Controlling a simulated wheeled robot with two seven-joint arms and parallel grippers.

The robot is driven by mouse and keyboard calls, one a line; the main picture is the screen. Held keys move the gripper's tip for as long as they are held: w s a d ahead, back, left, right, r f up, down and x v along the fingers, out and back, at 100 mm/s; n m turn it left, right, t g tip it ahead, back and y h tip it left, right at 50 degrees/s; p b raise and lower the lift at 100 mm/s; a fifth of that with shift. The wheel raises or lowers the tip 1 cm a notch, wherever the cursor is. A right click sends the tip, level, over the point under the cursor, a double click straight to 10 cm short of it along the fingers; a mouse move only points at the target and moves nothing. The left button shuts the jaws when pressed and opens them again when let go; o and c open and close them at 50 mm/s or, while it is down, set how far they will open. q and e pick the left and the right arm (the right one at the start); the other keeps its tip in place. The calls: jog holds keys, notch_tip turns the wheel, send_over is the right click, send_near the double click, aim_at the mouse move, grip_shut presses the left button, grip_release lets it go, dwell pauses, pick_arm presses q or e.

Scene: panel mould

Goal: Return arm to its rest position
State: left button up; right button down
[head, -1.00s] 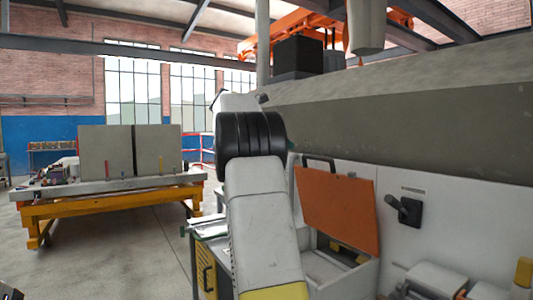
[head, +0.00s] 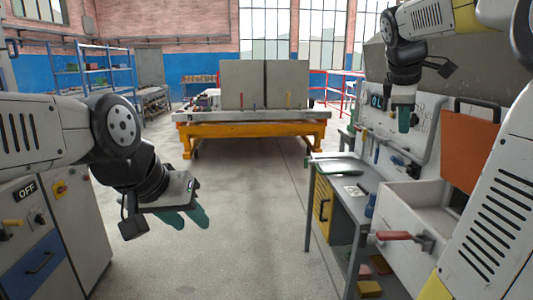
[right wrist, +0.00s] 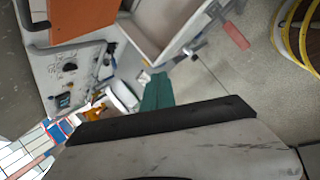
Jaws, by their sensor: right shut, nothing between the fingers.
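My right gripper (head: 404,120) hangs fingers-down at the upper right of the head view, in front of the wall panel with tools. Its teal fingers show in the right wrist view (right wrist: 157,92), close together and shut, with nothing between them. My left gripper (head: 187,218) is at the left of the head view, over bare floor. Its two teal fingers look apart, with nothing seen between them.
A grey workbench (head: 338,172) with a yellow drawer front stands under the right gripper. Beside it are an open white drawer box (head: 405,215) and an orange lid (head: 470,140). An orange-framed table (head: 250,130) stands at the back. Mid-floor is clear.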

jog(key=s+a+f+m+y, duration=0.3)
jog(key=s+a+f+m, duration=0.2)
jog(key=s+a+f, duration=0.2)
jog(key=s+a+f+m+t+y, duration=0.1)
jog(key=s+a+f+m+y, duration=0.2)
jog(key=s+a, duration=0.9)
notch_tip(320, 180, down, 4)
jog(key=a+m, duration=0.1)
jog(key=m, duration=0.2)
jog(key=shift+s+a+t, duration=0.15)
jog(key=shift+t, duration=0.15)
jog(key=shift+r, duration=0.1)
